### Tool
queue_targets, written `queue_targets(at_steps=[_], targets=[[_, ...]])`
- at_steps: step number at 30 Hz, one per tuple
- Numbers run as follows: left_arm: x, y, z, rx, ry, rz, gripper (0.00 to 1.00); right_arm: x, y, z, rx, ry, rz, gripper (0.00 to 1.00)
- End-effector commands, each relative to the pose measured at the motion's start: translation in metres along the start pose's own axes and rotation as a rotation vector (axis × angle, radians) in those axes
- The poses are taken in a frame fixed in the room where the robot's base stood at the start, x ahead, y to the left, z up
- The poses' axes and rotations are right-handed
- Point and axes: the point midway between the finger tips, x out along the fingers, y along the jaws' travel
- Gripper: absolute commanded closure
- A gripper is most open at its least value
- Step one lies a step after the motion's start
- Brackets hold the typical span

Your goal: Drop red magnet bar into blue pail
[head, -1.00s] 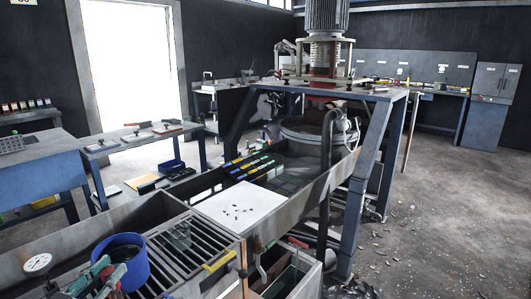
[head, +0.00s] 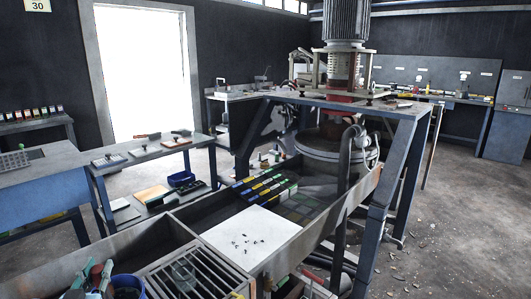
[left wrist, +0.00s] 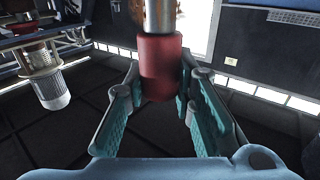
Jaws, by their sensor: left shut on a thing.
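The red magnet bar (left wrist: 160,68) is between the teal fingers of my left gripper (left wrist: 160,95) in the left wrist view, with a metal part joined to its upper end. The gripper is shut on it. In the head view, my left gripper (head: 92,279) is at the bottom left corner, beside the left of the blue pail (head: 139,283) in the picture. The pail is cut off by the bottom edge, and the gripper covers part of it. I cannot tell the height of the bar over the pail. My right gripper is not in view.
A slotted metal grate (head: 185,270) lies right of the pail. Beyond it is a white board (head: 250,237) with small dark bits. A blue steel frame (head: 385,190) carries a large motor (head: 345,20). A side bench (head: 155,153) stands at the left.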

Motion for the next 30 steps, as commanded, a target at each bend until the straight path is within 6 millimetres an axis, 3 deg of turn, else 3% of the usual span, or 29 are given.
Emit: queue_targets(at_steps=[1, 5, 14, 15, 18, 27, 30], targets=[[0.0, -0.001, 0.016, 0.001, 0.0, 0.0, 1.0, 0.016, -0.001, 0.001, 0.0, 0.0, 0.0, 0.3], [-0.001, -0.001, 0.033, 0.0, 0.0, -0.001, 1.0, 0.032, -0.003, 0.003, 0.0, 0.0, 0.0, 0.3], [0.0, 0.001, 0.033, 0.0, 0.0, 0.002, 1.0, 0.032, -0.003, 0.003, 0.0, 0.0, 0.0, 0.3], [0.0, 0.001, 0.033, 0.0, 0.0, 0.002, 0.71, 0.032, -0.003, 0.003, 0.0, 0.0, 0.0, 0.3], [0.0, 0.001, 0.033, 0.0, 0.0, 0.003, 0.54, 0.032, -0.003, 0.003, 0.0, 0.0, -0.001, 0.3], [-0.001, 0.001, 0.034, 0.0, -0.002, 0.003, 0.53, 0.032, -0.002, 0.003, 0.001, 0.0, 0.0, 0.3], [-0.009, 0.001, 0.035, 0.004, -0.003, 0.004, 0.53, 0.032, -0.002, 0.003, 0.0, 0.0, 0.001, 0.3]])
